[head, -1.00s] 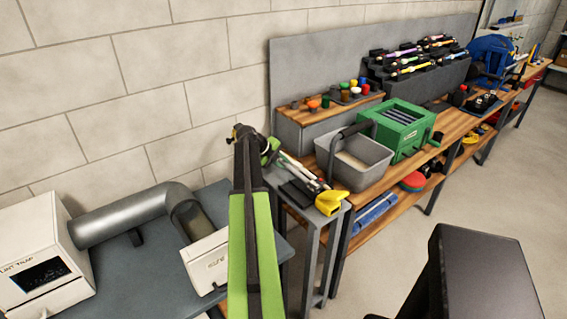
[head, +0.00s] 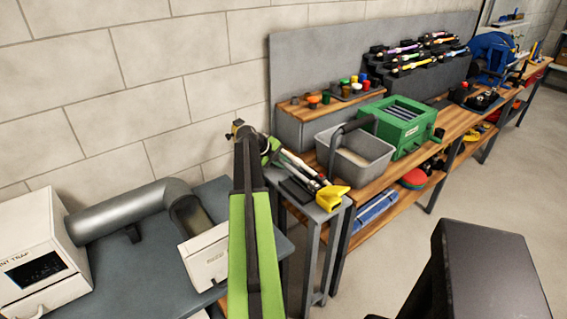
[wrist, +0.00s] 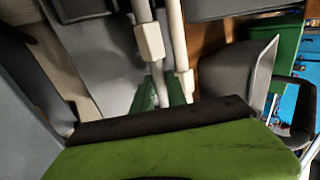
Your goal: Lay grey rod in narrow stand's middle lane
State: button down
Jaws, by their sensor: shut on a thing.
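The narrow stand (head: 332,215) is the small grey-topped table between the blue-grey bench and the long wooden bench. Pale rods (head: 300,163) lie over its top, with dark holders (head: 297,190) and a yellow piece (head: 332,198) at its front end. My gripper (head: 272,150) is at the rods' back-left end, partly hidden by my arm. In the wrist view, its green fingertips (wrist: 163,94) are shut on a pale grey rod (wrist: 157,72). Two pale rods with blocky collars (wrist: 149,42) run away from the fingers. The lanes cannot be made out clearly.
A grey bin (head: 355,165) and a green box (head: 400,128) stand to the right on the wooden bench. On the left bench are a white lint trap box (head: 30,245), a grey bent duct (head: 125,212) and a small white box (head: 205,258). A wall stands behind.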

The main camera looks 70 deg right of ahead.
jog(key=c, duration=1.3)
grip_release()
jog(key=shift+o, duration=0.2)
jog(key=p+v, duration=1.3)
jog(key=v, duration=0.4)
jog(key=shift+a+r, duration=0.1)
